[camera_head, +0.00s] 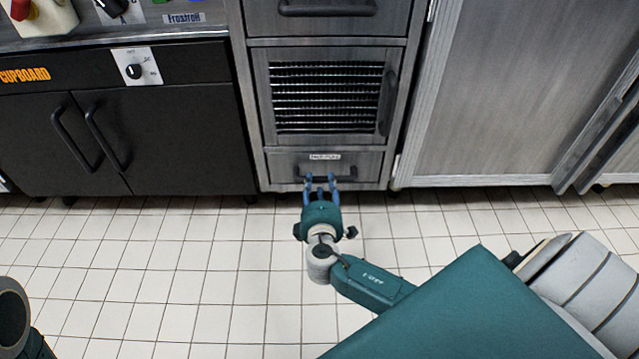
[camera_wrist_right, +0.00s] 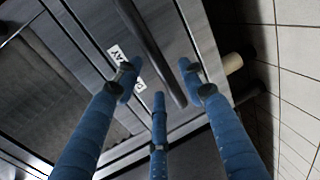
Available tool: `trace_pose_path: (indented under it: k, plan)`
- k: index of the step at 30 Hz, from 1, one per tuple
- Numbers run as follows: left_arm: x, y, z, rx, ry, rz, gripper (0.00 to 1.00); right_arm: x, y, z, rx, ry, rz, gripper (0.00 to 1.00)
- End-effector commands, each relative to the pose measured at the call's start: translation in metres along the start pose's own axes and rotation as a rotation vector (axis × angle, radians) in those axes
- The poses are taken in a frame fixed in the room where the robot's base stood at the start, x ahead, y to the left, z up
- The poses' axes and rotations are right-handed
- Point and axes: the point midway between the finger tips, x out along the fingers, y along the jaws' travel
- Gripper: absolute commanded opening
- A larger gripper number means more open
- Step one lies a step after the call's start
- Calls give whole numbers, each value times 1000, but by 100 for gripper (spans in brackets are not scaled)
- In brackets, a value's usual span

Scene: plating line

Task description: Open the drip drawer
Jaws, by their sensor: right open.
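The drip drawer (camera_head: 286,166) is the low, narrow grey metal drawer at the bottom of the middle unit in the head view. It looks shut, with a small white label above its dark bar handle (camera_head: 347,178). My right gripper (camera_head: 321,178) is at the drawer front, its blue fingers spread over part of the handle. In the right wrist view the handle (camera_wrist_right: 153,45) runs between the open fingers of my right gripper (camera_wrist_right: 160,78). I cannot tell whether they touch it. My left gripper is out of view.
A grilled door (camera_head: 385,75) sits above the drawer. A black cupboard (camera_head: 165,130) with two handles stands left; a grey metal door (camera_head: 500,100) stands right. The white tiled floor (camera_head: 150,270) before the drawer is clear apart from my arm.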

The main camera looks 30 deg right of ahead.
Motion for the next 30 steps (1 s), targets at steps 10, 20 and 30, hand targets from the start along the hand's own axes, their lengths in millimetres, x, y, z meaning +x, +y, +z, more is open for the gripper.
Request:
trace_pose_path:
  k: [10, 20, 30]
  plan:
    - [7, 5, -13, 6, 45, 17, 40, 33, -1, 0, -1, 0, -1, 40]
    - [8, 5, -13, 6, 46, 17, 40, 34, 0, 0, -1, 0, -1, 24]
    - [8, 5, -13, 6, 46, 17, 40, 33, -1, 0, -1, 0, -2, 0]
